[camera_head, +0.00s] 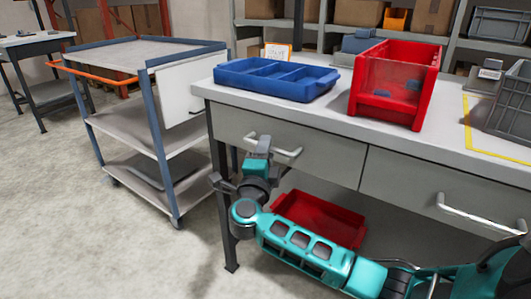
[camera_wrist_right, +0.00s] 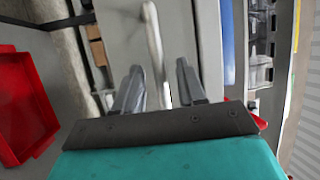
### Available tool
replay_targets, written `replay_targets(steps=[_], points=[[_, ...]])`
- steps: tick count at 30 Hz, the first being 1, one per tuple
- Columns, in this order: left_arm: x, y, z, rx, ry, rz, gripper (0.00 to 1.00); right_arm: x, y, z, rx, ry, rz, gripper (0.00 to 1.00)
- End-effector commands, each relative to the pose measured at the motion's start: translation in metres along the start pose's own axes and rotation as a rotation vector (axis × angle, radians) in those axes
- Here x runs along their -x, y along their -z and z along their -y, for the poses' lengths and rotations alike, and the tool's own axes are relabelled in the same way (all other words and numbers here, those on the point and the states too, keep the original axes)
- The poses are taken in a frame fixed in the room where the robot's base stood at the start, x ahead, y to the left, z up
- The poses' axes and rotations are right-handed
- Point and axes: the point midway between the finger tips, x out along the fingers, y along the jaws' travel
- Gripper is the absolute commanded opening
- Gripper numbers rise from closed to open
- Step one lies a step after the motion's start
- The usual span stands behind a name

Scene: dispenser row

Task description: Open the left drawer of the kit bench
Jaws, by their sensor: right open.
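The kit bench (camera_head: 300,107) has two grey drawers side by side under its top. The left drawer (camera_head: 328,158) sits flush with the bench front, and its pale bar handle (camera_head: 288,152) stands out from it. My right gripper (camera_head: 257,142) is in front of this handle at its left end, with the arm reaching in from the lower right. In the right wrist view the jaws (camera_wrist_right: 160,66) are open, with the handle bar (camera_wrist_right: 153,45) running between the two fingers. I cannot tell whether a finger touches it. My left gripper is not in view.
The right drawer (camera_head: 410,190) is shut too. A blue divided tray (camera_head: 275,88) and a red bin (camera_head: 378,100) stand on the bench top. A red crate (camera_head: 345,232) lies below the drawers. A blue-framed cart (camera_head: 168,150) stands to the left. Bare floor lies in front.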

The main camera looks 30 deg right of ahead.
Motion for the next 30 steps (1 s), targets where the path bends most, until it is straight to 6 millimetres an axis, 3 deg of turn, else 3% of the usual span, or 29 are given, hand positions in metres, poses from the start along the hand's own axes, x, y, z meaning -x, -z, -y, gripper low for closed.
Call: replay_targets(steps=[2, 14, 30], points=[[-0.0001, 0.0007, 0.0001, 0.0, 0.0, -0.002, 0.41, 0.0001, 0.0001, 0.0, 0.0, 0.0, 0.0, 0.38], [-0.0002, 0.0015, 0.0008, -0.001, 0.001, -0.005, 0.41, 0.0005, 0.0001, -0.0001, 0.0, 0.0, 0.0, 0.0], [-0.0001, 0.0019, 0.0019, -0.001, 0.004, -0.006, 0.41, 0.0007, 0.0, -0.0002, 0.001, 0.0, 0.0, 0.0]])
